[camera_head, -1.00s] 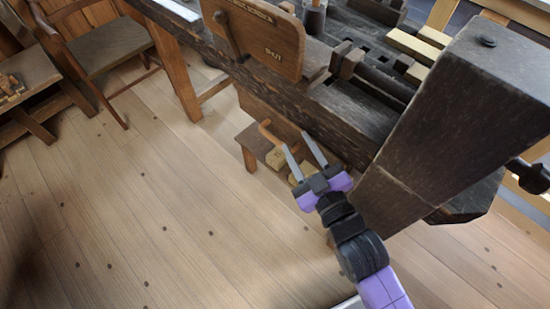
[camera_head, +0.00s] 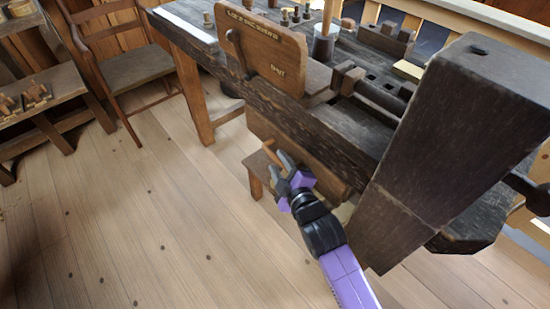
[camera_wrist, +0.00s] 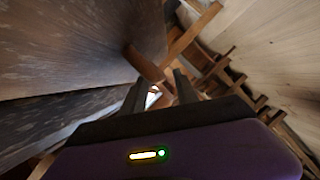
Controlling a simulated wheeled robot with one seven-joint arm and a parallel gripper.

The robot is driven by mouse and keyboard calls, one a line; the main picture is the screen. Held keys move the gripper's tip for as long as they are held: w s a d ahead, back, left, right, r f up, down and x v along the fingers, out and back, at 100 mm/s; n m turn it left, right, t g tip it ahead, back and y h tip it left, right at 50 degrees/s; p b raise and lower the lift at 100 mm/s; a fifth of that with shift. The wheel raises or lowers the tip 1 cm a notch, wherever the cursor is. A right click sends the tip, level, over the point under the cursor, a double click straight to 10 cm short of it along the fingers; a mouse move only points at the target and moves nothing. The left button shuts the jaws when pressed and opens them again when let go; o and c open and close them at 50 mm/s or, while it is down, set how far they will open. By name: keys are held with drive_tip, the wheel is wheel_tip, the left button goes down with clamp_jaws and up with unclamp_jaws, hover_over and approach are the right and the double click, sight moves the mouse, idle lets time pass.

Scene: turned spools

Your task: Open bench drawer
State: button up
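The bench drawer (camera_head: 315,165) shows in the head view as a brown wooden front below the dark bench top. A turned wooden handle (camera_head: 271,149) sticks out near its left end. My gripper (camera_head: 278,159) is open, close beside this handle. In the wrist view, the peg-like handle (camera_wrist: 144,64) lies just beyond my open gripper (camera_wrist: 160,84), slanting toward the gap between the fingers. I see nothing held. Whether a finger touches the handle cannot be told.
The dark bench (camera_head: 350,130) carries a wooden sign board (camera_head: 268,50) and several tools. A thick dark post (camera_head: 440,140) stands right of my arm. A low stool (camera_head: 256,172) is under the drawer. A chair (camera_head: 130,65) stands at the left. The floor in front is clear.

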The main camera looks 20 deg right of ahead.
drive_tip(key=shift+x, duration=1.75)
clamp_jaws()
